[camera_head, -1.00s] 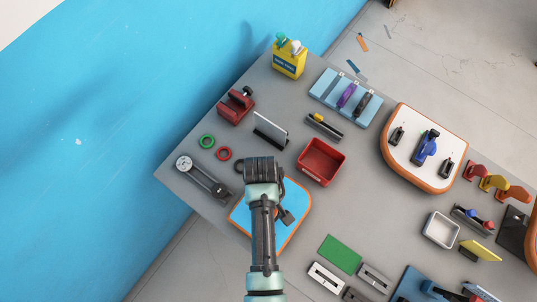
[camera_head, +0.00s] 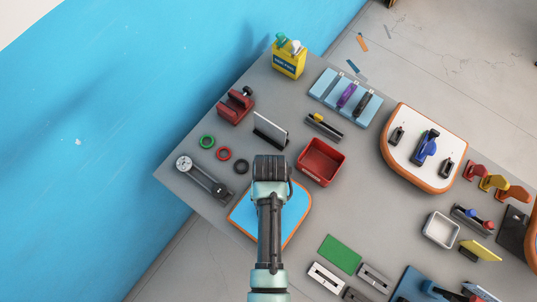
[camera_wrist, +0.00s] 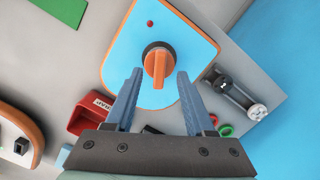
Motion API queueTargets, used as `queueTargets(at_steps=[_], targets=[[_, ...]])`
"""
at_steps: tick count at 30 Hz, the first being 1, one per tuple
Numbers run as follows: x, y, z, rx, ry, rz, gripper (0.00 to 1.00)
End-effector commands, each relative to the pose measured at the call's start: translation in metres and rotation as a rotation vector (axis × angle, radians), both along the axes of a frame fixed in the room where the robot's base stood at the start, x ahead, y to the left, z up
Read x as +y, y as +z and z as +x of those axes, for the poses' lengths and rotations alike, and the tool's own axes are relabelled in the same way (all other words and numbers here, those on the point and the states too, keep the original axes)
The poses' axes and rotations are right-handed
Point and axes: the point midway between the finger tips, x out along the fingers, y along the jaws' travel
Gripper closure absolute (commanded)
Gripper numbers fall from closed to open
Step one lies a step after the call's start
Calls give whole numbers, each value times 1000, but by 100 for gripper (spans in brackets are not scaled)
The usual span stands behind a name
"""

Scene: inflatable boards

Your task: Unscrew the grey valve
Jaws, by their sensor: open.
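A blue board with an orange rim (camera_head: 241,214) lies under my arm in the head view; it also shows in the wrist view (camera_wrist: 125,52). On it, in the wrist view, is a valve-like fitting with an orange bar handle (camera_wrist: 158,70) on a dark grey round base (camera_wrist: 147,52). I see no clearly separate grey valve. My gripper (camera_wrist: 159,72) is open and empty. Its fingers appear on either side of the orange handle, apart from it in the picture; the height gap is unclear. In the head view my arm hides the fitting and the fingertips.
A red bin (camera_head: 320,161), a black ring (camera_head: 241,167), a red ring (camera_head: 224,154) and a green ring (camera_head: 207,142) lie near the board. A grey lever-like fixture (camera_head: 203,177) stands left. A white board (camera_head: 403,125) with blue and black parts is right.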

Motion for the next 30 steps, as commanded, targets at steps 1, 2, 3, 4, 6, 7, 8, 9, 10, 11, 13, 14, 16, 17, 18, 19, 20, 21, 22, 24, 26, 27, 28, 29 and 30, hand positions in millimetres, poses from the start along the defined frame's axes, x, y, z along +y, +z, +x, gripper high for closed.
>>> queueTargets(at_steps=[1,2,3,4,6,7,8,9,10,11,13,14,16,17,18,19,20,21,22,24,26,27,28,29,30], targets=[[0,0,0,0,-2,0,46],[0,0,0,0,-1,0,46],[0,0,0,0,0,0,46],[0,0,0,0,0,0,46],[0,0,0,0,1,0,46],[0,0,-1,0,1,0,46],[0,0,-1,0,1,0,46],[0,0,-1,0,2,0,46],[0,-1,-1,0,2,0,46],[0,-1,-1,0,2,0,46],[0,-4,-1,0,3,-1,46],[0,-5,-1,0,3,-1,46],[0,-9,-1,-1,3,-1,46],[0,-10,-1,-1,3,-1,46],[0,-12,-1,-1,3,-1,46],[0,-14,-1,-1,3,-1,46],[0,-16,-1,-1,3,-1,46],[0,-18,-1,-1,3,-1,46],[0,-19,-1,-1,4,-1,46],[0,-23,-1,0,4,-1,46],[0,-26,-1,0,4,-1,46],[0,-28,-1,0,4,-1,46],[0,-29,-1,0,4,-1,46],[0,-31,-1,0,4,-1,46],[0,-33,-1,0,4,-1,46]])
